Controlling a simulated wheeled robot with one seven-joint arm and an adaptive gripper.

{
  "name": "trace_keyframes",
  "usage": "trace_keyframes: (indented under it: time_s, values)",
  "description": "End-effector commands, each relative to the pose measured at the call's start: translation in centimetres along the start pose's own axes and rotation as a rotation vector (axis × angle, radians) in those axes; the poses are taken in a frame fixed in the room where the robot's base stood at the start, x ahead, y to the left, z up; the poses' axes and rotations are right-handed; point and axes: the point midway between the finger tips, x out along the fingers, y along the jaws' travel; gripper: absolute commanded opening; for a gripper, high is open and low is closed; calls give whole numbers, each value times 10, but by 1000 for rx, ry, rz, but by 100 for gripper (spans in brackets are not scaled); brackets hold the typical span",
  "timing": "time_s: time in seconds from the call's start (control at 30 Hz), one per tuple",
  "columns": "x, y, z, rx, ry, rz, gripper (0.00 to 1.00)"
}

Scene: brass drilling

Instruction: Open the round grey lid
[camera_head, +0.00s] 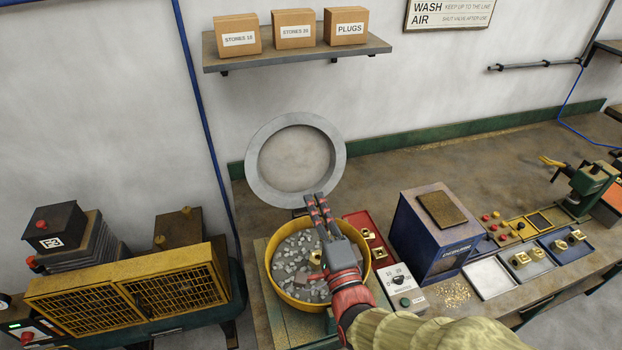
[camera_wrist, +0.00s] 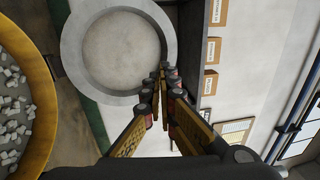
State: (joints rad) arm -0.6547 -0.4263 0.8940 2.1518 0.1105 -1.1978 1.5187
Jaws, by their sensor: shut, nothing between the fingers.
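The round grey lid (camera_head: 258,132) stands swung up and open behind the yellow bowl, leaning near the wall, with its pale inner face toward me. In the wrist view the lid (camera_wrist: 70,48) fills the upper left. The yellow bowl (camera_head: 270,275) is uncovered and holds grey stones; its rim also shows at the left of the wrist view (camera_wrist: 46,75). My gripper (camera_head: 316,203) is over the bowl's back edge, in front of the lid's lower right rim. Its fingers are shut and empty. I cannot tell whether the fingertips touch the rim.
A red tray with brass parts (camera_head: 358,222) lies right of the bowl, beside a grey control box (camera_head: 401,284) with a dial. A blue machine (camera_head: 437,240) stands further right. A shelf (camera_head: 297,56) with cardboard boxes hangs above the lid. A yellow grilled unit (camera_head: 130,290) stands left.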

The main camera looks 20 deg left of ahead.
Motion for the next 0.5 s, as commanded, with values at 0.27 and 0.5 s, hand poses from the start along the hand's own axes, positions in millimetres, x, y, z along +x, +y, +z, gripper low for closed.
trace_keyframes:
  time_s: [0.27,0.5]
  values:
    - [46,0,0,-3,0,2,0]
    - [91,0,-1,-3,1,1,0]
